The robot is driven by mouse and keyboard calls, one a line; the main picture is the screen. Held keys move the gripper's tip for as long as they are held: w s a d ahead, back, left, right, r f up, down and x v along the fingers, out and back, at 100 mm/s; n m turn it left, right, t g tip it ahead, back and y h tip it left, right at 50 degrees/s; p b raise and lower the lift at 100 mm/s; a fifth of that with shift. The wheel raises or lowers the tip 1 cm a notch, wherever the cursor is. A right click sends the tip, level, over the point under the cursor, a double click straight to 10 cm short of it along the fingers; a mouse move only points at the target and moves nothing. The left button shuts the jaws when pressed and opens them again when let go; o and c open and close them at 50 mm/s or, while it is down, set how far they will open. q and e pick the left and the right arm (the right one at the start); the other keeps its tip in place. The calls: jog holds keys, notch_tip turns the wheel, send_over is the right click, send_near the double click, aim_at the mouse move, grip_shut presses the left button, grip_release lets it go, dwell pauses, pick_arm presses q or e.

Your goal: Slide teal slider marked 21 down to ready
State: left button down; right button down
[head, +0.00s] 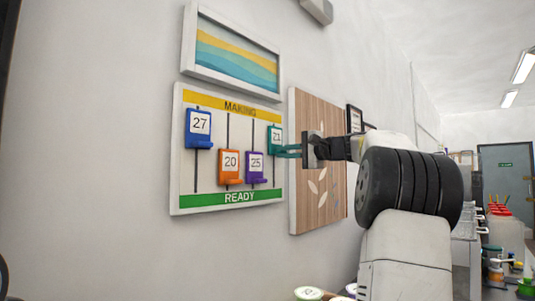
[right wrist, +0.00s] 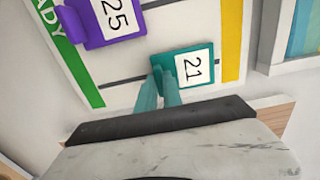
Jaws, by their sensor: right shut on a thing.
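The teal slider marked 21 (head: 275,138) is on the rightmost track of the white wall board (head: 178,178), high up near the yellow MAKING band (head: 215,102). The green READY band (head: 205,200) runs along the board's bottom. My right gripper (head: 284,151) reaches in from the right and is shut on the lower part of the teal slider. In the right wrist view the teal slider (right wrist: 193,68) shows its 21 card, with the gripper fingers (right wrist: 161,88) at its lower edge. My left gripper is not in view.
The blue slider 27 (head: 199,128) sits high on the left track. The orange slider 20 (head: 230,166) and purple slider 25 (head: 255,167) sit low, just above the READY band. A wooden panel (head: 300,215) hangs right of the board, behind my right arm. A framed picture (head: 235,55) hangs above.

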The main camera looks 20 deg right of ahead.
notch_tip(320, 180, down, 10)
jog(key=shift+r, duration=0.15)
dwell(0.3)
jog(key=c, duration=1.5)
grip_release()
jog(key=shift+r, duration=0.1)
jog(key=v, duration=0.7)
jog(key=shift+s+d, duration=0.15)
jog(key=shift+s, duration=0.2)
